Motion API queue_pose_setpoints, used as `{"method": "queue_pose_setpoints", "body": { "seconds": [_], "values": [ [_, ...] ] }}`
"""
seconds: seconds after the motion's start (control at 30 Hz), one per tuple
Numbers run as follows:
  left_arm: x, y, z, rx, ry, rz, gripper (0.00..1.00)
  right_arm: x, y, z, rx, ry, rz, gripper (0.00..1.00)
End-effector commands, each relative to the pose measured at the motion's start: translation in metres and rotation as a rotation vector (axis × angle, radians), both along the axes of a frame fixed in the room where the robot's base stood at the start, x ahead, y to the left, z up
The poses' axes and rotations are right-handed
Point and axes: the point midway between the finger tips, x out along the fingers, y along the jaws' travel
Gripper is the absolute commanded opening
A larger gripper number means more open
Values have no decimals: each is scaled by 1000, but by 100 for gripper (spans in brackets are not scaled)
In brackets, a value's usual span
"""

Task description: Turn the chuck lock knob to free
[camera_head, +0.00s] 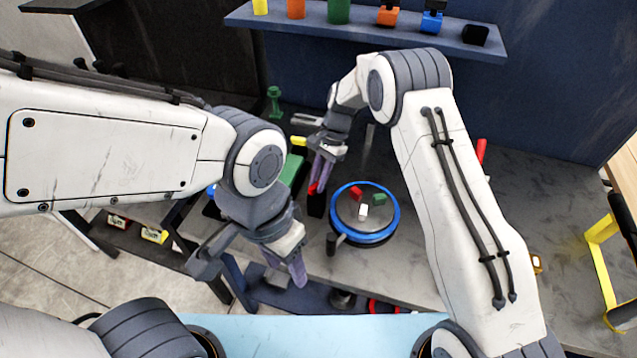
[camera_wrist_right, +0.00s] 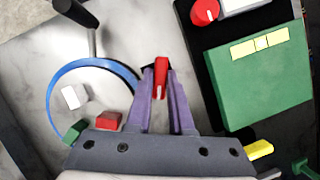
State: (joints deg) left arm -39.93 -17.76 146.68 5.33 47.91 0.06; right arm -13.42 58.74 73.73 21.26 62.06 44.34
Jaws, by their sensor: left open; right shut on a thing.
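The red bar-shaped knob (camera_head: 313,188), which I take to be the chuck lock knob, sits on a black block (camera_head: 316,205) just left of the round chuck. My right gripper (camera_head: 321,176) points down over it, its purple fingers shut on the knob. In the right wrist view the red knob (camera_wrist_right: 161,78) shows between the fingertips. The chuck (camera_head: 348,208) is a grey disc with a blue rim, bearing small red, green and white blocks. My left gripper (camera_head: 288,262) is open and empty, nearer the front and apart from the chuck.
A green box (camera_wrist_right: 260,90) with yellow blocks stands beside the black block; a round red dial (camera_wrist_right: 205,12) with a white mark is near it. A black post (camera_head: 332,243) stands at the chuck's front. A shelf (camera_head: 280,22) with coloured items runs along the back. The bench right of my right arm is mostly clear.

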Motion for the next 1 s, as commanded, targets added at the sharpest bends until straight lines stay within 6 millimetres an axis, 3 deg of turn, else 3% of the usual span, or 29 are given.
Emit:
{"method": "queue_pose_setpoints", "body": {
  "seconds": [0.5,1.0],
  "values": [
    [0,0,-13,0,0,2,50,3,0,0,-3,-2,373,0],
    [0,0,-14,0,0,2,50,3,1,1,-3,-4,461,0]
  ]
}}
